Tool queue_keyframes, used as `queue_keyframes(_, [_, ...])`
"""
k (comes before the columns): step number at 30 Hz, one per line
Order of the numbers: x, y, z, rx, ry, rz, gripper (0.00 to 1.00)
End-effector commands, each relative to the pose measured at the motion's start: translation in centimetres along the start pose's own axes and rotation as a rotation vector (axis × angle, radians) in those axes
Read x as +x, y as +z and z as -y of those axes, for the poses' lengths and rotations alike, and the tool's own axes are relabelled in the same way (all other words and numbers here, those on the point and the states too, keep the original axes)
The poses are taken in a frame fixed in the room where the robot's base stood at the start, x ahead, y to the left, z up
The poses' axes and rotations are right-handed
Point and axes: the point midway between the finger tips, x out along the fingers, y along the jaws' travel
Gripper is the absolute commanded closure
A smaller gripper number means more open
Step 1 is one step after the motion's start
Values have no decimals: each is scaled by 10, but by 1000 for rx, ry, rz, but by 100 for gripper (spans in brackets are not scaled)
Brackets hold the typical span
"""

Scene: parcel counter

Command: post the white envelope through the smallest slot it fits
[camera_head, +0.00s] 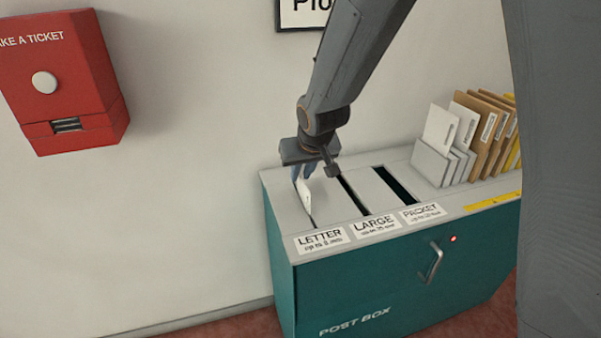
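My gripper (306,171) is above the left part of the teal post box (400,280), over the slot labelled LETTER. It is shut on a white envelope (305,196), seen nearly edge-on and pointing down at that slot. Whether the envelope's lower edge is inside the slot or just above it, I cannot tell. The letter slot (313,222) is mostly hidden by the envelope. The large slot (354,196) is a dark narrow gap to its right. The packet slot (394,184) is wider and further right.
A rack of white and brown envelopes (485,135) stands on the box top at the right. A red ticket machine (65,85) hangs on the wall at the left. A metal handle (433,262) and a red light (453,239) are on the box front.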

Motion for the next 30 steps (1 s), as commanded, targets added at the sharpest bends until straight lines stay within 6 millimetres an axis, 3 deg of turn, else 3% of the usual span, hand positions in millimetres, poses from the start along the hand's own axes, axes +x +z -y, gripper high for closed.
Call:
queue_keyframes(11, [-3,0,0,0,0,-1,77])
queue_keyframes(24, [-62,-1,0,0,0,-3,77])
queue_keyframes(30, [-76,0,0,-1,0,0,77])
